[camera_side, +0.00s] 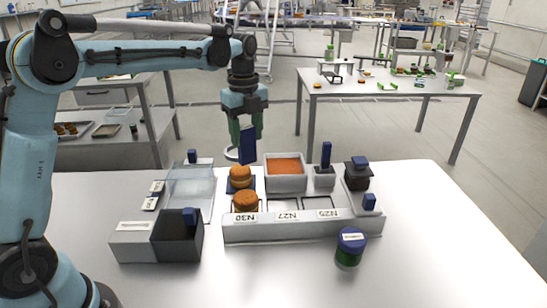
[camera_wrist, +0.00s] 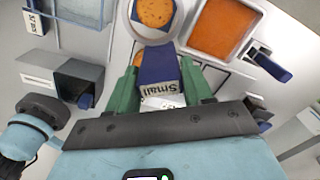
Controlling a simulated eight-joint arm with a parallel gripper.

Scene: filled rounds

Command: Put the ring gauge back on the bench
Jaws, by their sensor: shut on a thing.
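My gripper (camera_side: 246,138) is shut on the blue handle of the ring gauge (camera_side: 249,150) and holds it above the bench (camera_side: 300,280). The gauge's pale ring (camera_side: 231,154) hangs at the handle's left, above the filled rounds. In the wrist view my green fingers (camera_wrist: 160,88) grip the blue handle (camera_wrist: 157,62), which is labelled "Small". There the ring lines up around an orange-brown round (camera_wrist: 155,12); the side view shows the ring higher than the rounds. Two browned rounds stand at the tray's left, a rear one (camera_side: 240,176) and a front one (camera_side: 246,201).
A pale tray (camera_side: 300,230) holds an orange-filled bin (camera_side: 285,180) and blue-handled items. A clear-lidded box (camera_side: 188,190) and an open grey box (camera_side: 180,245) stand left. A blue-lidded jar (camera_side: 350,248) stands in front. The bench's front and right are clear.

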